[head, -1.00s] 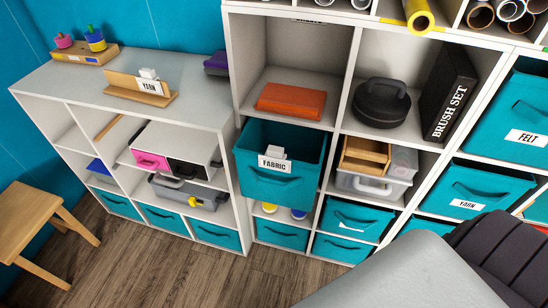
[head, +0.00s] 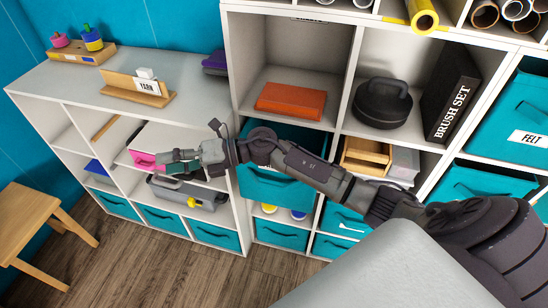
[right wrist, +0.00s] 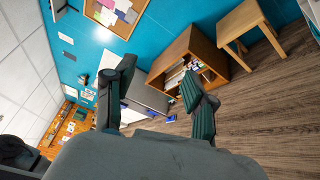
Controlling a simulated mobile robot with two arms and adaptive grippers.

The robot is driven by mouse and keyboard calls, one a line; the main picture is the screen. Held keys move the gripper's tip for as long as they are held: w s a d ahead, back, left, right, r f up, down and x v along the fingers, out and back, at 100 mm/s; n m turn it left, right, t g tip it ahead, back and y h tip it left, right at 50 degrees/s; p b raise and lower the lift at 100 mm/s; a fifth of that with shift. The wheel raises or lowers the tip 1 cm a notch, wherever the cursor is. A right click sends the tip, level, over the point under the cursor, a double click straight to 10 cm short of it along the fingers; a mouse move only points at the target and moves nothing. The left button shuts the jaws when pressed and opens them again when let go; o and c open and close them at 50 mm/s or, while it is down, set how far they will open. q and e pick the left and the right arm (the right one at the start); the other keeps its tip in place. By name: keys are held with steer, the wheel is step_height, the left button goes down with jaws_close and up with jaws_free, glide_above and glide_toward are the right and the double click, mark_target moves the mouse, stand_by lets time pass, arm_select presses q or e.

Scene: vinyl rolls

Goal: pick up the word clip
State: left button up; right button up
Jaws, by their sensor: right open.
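A white clip-on label reading YARN (head: 148,86) stands on a wooden holder (head: 121,88) on top of the low shelf unit. A pulled-out teal bin (head: 270,188) in the taller unit carried a similar FABRIC label clip a second ago; my right arm now covers most of that label. My right gripper (head: 163,163) is open and empty, in front of the low unit's middle shelves, below and right of the YARN label. Its two spread fingers also show in the right wrist view (right wrist: 158,82), with no clip between them. My left gripper is not in view.
The low unit holds a grey toolbox (head: 187,194) and a pink-labelled box (head: 150,158). A wooden stool (head: 25,215) stands left on open floor.

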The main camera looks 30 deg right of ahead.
steer(key=s+d+n+g+h, duration=0.1)
steer(key=d+n+g+h, duration=0.1)
steer(key=d+h, duration=0.3)
steer(key=s+d+r+n+g+h, duration=0.1)
steer(key=d+n+h, duration=0.3)
steer(key=d, duration=0.8)
steer(key=s+d+r+n+g+h, duration=0.1)
steer(key=d+n+g+h, duration=0.2)
steer(key=d+h, duration=0.4)
steer(key=shift+s+d+g, duration=0.15)
steer(key=shift+d+g, duration=0.15)
steer(key=shift+d, duration=0.5)
step_height(320, 180, down, 8)
steer(key=shift+r+p, duration=0.1)
steer(key=shift+p, duration=0.6)
steer(key=shift+f+p, duration=0.35)
steer(key=shift+f, duration=0.25)
step_height(320, 180, down, 4)
steer(key=shift+d+r+p, duration=0.1)
steer(key=shift+r+p, duration=0.05)
steer(key=shift+p, duration=0.45)
steer(key=shift+f, duration=0.35)
